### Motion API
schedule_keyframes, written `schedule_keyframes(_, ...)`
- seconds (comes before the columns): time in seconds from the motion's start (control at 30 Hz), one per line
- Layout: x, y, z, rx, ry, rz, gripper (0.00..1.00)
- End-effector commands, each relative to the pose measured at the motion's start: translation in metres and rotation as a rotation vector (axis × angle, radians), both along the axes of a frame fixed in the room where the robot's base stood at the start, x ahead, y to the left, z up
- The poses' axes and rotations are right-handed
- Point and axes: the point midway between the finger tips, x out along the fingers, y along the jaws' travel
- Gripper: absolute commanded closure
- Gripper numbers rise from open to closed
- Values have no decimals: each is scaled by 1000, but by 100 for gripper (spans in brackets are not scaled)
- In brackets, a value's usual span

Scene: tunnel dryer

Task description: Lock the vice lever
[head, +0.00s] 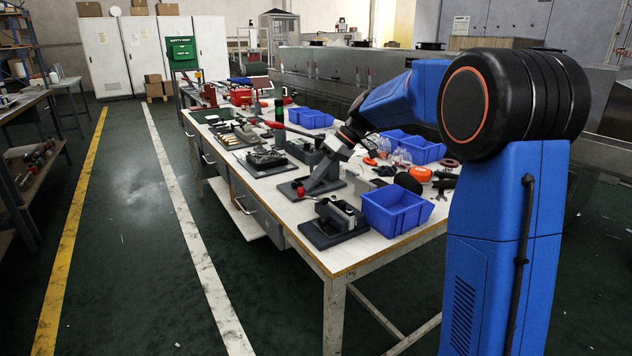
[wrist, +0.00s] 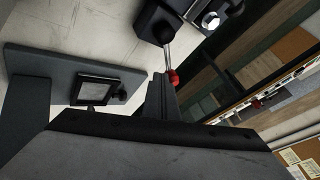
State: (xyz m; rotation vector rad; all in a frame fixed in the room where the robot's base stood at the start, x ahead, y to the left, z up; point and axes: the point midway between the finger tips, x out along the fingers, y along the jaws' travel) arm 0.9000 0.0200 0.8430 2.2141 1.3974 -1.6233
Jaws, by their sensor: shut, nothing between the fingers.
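The dark vice (head: 337,217) sits on a flat base plate near the front edge of the bench. Its lever is a thin metal rod with a red knob (head: 300,192), sticking out to the vice's upper left. In the wrist view the red knob (wrist: 173,77) and its rod show at the top centre, with part of the vice (wrist: 188,16) above. My gripper (head: 305,186) reaches down over the bench, its tips close to the knob. In the wrist view my gripper (wrist: 161,82) is shut and empty, just left of the knob. I cannot tell whether they touch.
A blue bin (head: 392,212) stands just right of the vice. Behind my gripper are a long red-handled lever (head: 290,130) and several dark fixtures. More blue bins (head: 415,150) and small tools crowd the bench's right side. The floor aisle (head: 150,230) at left is clear.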

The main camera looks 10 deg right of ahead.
Motion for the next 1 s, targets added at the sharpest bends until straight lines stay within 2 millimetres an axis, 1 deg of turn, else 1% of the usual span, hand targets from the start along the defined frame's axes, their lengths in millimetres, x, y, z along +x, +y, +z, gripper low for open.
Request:
schedule_keyframes(0.3,-10,14,0,0,0,304,100)
schedule_keyframes(0.47,-17,18,0,0,0,437,100)
schedule_keyframes(0.7,-27,23,0,1,0,427,100)
schedule_keyframes(1.0,-33,25,0,1,0,426,100)
